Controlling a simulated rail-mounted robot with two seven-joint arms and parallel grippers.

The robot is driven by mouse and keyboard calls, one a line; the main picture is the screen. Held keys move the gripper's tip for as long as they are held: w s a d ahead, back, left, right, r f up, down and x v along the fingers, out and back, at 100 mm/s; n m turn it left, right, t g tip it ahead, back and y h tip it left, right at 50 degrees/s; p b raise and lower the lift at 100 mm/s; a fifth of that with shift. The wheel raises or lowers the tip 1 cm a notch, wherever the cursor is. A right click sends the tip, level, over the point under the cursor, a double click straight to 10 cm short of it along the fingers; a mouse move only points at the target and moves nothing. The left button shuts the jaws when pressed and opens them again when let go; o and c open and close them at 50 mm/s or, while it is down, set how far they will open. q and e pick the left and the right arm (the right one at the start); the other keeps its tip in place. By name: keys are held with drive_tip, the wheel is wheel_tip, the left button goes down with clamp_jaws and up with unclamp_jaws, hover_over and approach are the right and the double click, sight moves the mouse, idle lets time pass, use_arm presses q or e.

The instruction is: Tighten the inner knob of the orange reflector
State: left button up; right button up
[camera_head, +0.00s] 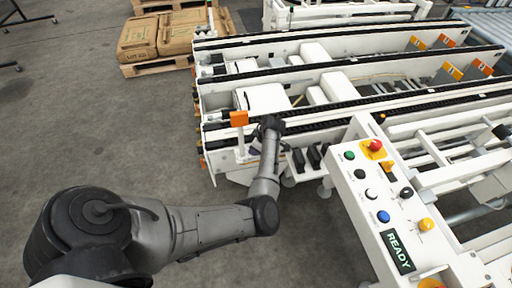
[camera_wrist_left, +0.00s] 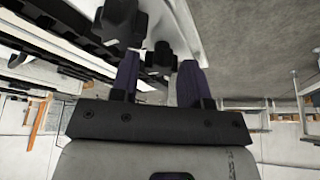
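The orange reflector (camera_head: 239,118) stands on a white bracket at the near left end of the conveyor in the head view. My left gripper (camera_head: 258,146) is just right of it, mostly hidden by my wrist. In the left wrist view my left gripper (camera_wrist_left: 159,68) has its two dark fingers apart. A black star-shaped knob (camera_wrist_left: 160,56) shows between the fingertips; I cannot tell whether they touch it. Which is the inner knob is unclear. My right gripper is not in view.
White conveyor rails with black chains (camera_head: 340,105) run to the right behind my gripper. A control panel (camera_head: 375,190) with coloured buttons and a READY sign stands to the right. A pallet with brown sacks (camera_head: 160,35) is at the back left. The floor at left is mostly clear.

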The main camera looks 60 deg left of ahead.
use_arm(q)
drive_tip(key=shift+o, duration=1.4)
drive_tip(key=p+v, duration=0.5)
drive_tip(key=v, duration=0.8)
drive_tip(key=shift+r, duration=0.35)
drive_tip(key=shift+d, duration=0.1)
